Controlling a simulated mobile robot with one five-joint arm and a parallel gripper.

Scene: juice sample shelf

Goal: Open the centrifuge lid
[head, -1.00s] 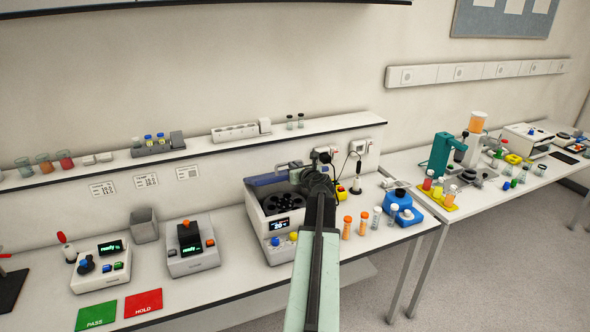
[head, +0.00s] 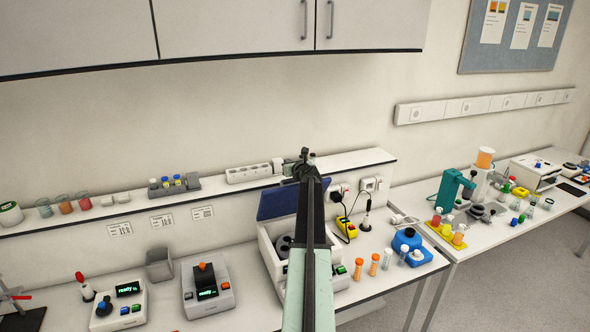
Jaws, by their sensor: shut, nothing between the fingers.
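The centrifuge (head: 267,249) is a white box on the bench, with its dark rotor (head: 284,243) partly visible inside. Its blue lid (head: 278,202) stands raised at the back of the box, leaving the top uncovered. My arm crosses in front of the centrifuge and hides its right half, part of the lid and most of the front panel. My gripper (head: 304,157) is at the far end of the arm, above the lid and level with the wall shelf. It is small and dark here; it is shut and holds nothing. I cannot tell whether it touches the lid.
The wall shelf (head: 235,187) with a white power strip (head: 249,173) is close behind my gripper. A grey device (head: 208,288) stands to the left.

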